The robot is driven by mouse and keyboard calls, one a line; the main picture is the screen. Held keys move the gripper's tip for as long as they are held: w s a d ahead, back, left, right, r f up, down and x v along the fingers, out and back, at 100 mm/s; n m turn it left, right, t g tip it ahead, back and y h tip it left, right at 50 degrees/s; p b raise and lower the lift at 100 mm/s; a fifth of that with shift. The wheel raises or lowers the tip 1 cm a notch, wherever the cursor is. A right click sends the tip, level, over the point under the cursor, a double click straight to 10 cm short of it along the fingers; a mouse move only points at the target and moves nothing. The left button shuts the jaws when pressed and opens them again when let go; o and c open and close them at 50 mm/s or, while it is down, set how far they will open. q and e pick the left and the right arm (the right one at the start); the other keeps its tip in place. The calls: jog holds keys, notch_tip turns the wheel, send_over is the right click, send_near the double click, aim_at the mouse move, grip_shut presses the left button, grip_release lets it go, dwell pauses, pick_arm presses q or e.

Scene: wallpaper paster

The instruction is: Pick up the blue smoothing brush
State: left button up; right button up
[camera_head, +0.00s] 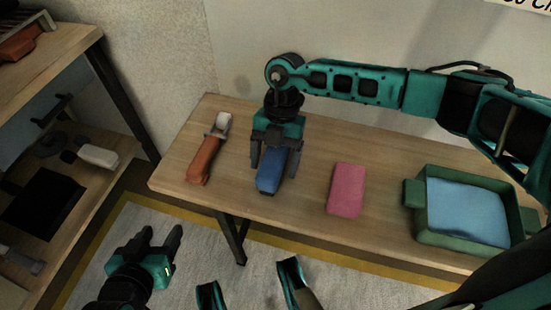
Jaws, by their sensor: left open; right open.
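The blue smoothing brush (268,183) lies on the wooden table, left of the middle, with its near end showing. My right gripper (275,166) points down over the brush from above, with its fingers open on either side of it. The gripper hides the far part of the brush. I cannot tell whether the fingers touch it. My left gripper (164,241) is open and empty, low in front of the table at the lower left, well away from the brush.
On the wooden table (295,205), an orange-handled tool (203,162) lies left of the brush. A pink block (346,190) and a green tray (440,236) with blue contents stand to the right. A shelf unit (88,205) stands at the left.

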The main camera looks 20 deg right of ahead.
aim_at(274, 154)
pick_arm(q)
jog(key=shift+r, duration=0.1)
pick_arm(e)
jog(key=c, duration=1.3)
jog(key=shift+o, duration=0.2)
jog(key=shift+r, duration=0.2)
pick_arm(q)
jog(key=r+p, duration=0.2)
jog(key=p, duration=0.1)
jog(key=a+r+p, duration=0.1)
jog(key=p, duration=0.1)
jog(key=shift+s, duration=0.25)
pick_arm(e)
notch_tip(274, 154, up, 20)
jog(key=shift+r, duration=0.1)
